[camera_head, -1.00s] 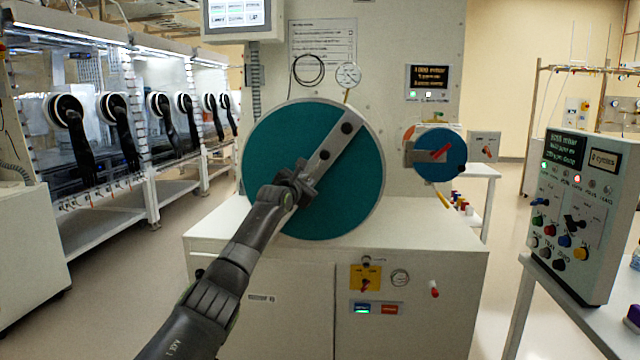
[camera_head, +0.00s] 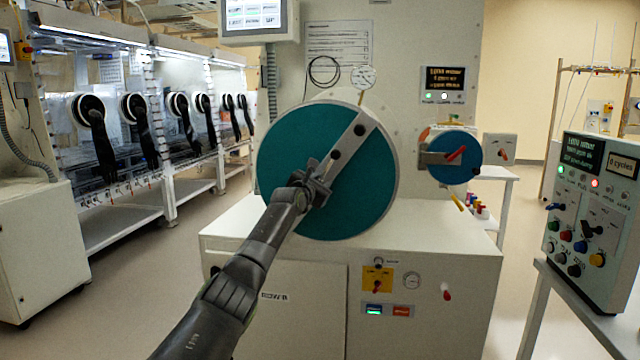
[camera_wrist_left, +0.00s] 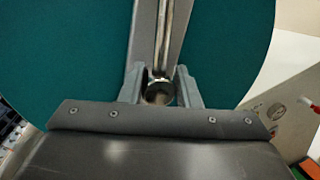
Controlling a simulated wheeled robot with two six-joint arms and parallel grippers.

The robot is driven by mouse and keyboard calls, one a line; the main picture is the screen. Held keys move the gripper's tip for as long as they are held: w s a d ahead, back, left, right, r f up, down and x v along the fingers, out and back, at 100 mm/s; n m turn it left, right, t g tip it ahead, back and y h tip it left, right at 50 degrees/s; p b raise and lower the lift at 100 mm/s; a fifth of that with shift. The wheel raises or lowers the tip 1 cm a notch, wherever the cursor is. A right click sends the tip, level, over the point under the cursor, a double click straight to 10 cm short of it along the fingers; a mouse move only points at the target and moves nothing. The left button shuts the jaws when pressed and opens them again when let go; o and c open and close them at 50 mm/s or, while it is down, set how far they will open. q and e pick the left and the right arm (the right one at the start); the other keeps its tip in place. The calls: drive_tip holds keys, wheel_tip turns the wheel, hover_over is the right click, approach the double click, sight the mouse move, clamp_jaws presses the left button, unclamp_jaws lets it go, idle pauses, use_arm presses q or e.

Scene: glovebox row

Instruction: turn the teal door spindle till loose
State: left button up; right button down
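The large round teal door (camera_head: 280,140) faces me at the front of the white cabinet. A grey bar (camera_head: 347,143) with dark bolts slants across it, from upper right down to my left gripper (camera_head: 318,188). In the left wrist view, a round metal spindle end (camera_wrist_left: 158,93) sits over the bar, between the two fingers of my left gripper (camera_wrist_left: 161,82). Both fingers appear to touch its sides. The gripper hides the spindle in the head view. My right gripper is in neither view.
A control box (camera_head: 590,215) stands on a table at the right edge. Gloveboxes (camera_head: 110,150) line the left side. Open floor (camera_head: 165,255) lies between them and the cabinet (camera_head: 415,265).

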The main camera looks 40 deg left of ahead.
use_arm(q)
drive_tip(key=shift+s, duration=0.25)
